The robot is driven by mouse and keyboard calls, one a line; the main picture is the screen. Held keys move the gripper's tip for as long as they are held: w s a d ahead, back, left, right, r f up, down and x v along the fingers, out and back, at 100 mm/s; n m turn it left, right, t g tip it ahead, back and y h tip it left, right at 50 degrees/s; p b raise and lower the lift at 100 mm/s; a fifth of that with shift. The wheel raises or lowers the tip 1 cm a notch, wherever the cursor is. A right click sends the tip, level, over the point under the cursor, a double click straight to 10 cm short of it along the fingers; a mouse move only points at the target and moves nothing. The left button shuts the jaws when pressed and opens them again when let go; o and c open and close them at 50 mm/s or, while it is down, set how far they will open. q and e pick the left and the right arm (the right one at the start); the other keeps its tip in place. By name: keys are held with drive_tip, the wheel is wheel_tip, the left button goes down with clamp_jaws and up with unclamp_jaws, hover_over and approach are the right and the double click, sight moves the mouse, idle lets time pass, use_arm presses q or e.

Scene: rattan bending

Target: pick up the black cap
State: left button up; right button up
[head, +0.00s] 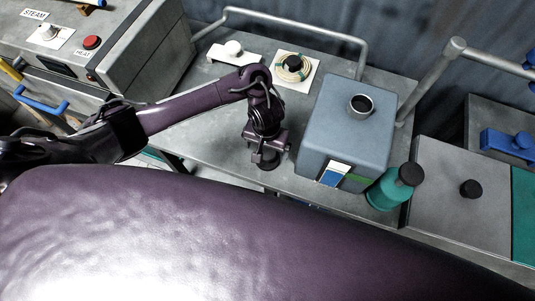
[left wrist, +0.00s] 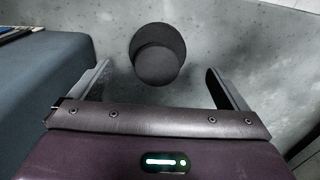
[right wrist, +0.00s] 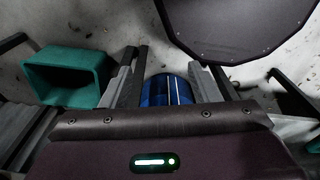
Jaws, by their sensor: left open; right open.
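The black cap (left wrist: 158,55) is a round, stepped dark piece standing on the grey bench in the left wrist view. It lies ahead of and between the two open fingers of my left gripper (left wrist: 160,88), with clear gaps on both sides. In the head view my left gripper (head: 267,148) points down at the bench, left of the blue-grey tank (head: 340,140), and largely hides the cap. My right gripper (right wrist: 168,75) is open and outside the head view; a blue cylinder (right wrist: 168,92) shows between its fingers, and I cannot tell whether they touch it.
The tank has an open neck (head: 361,105) on top. A teal bottle (head: 388,190) with a dark lid stands at its right. A coil on a white plate (head: 300,75) and a white fixture (head: 232,54) sit behind. A teal bin (right wrist: 70,78) is near my right gripper.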

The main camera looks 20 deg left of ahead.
sight(267, 152)
use_arm(q)
wheel_tip(267, 152, down, 4)
drive_tip(key=shift+d+f+b, duration=0.1)
drive_tip(key=shift+d+b, duration=0.05)
drive_tip(key=shift+b, duration=0.15)
drive_tip(key=shift+f, duration=0.45)
drive_tip(key=shift+c, duration=0.6)
drive_tip(key=c, duration=1)
use_arm(e)
drive_tip(key=shift+w+d+f, duration=0.1)
drive_tip(key=shift+w+f, duration=0.35)
drive_tip(key=shift+w, duration=0.35)
